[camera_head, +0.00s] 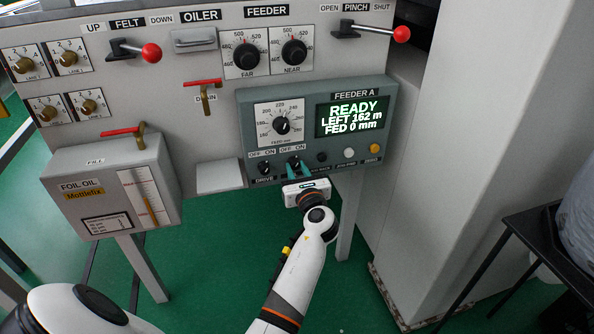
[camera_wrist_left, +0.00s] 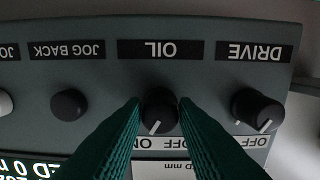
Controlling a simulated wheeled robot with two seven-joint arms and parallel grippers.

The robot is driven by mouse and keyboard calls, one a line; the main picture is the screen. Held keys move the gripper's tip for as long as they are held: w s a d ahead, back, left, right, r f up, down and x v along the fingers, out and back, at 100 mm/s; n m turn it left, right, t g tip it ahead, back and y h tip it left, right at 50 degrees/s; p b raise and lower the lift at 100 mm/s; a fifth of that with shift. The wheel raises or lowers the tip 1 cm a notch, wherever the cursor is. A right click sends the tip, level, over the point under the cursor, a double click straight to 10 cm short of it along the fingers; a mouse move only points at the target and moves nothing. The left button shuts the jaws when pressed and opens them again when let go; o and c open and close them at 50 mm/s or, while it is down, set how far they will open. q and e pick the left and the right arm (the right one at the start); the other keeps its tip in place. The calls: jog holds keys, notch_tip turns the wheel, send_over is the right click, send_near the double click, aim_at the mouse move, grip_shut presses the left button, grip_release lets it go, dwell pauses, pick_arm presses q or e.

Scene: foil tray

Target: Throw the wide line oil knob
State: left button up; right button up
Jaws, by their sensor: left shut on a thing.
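The black OIL knob (camera_wrist_left: 160,110) is on the grey FEEDER A panel (camera_head: 385,100), between the OFF and ON marks. In the left wrist view, which shows the panel upside down, its white pointer line leans towards the ON side. My left gripper (camera_head: 298,170) reaches up to the panel's lower edge. Its green ribbed fingers (camera_wrist_left: 160,115) are shut on the OIL knob, one on each side. In the head view the fingers partly cover this knob (camera_head: 295,161). My right gripper is not in view.
The DRIVE knob (camera_wrist_left: 257,110) sits close beside, its pointer towards OFF. The black JOG BACK button (camera_wrist_left: 69,104) is on the other side. The display (camera_head: 352,117) reads READY, LEFT 162 m, FED 0 mm. A foil oil box (camera_head: 110,185) stands left.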

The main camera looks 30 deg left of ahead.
pick_arm(q)
jog(key=shift+n, duration=0.3)
jog(key=n, duration=0.3)
jog(key=shift+n+b, duration=0.3)
jog(key=shift+n, duration=0.5)
jog(key=n+b, duration=0.1)
jog(key=n, duration=0.4)
jog(key=shift+w+n+b, duration=0.1)
jog(key=shift+n+b, duration=0.2)
jog(key=shift+b, duration=0.1)
jog(key=shift+n, duration=0.6)
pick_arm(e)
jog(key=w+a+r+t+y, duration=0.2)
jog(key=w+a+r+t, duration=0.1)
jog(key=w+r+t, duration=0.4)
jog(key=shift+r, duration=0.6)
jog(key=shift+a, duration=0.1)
pick_arm(q)
jog(key=o, duration=1)
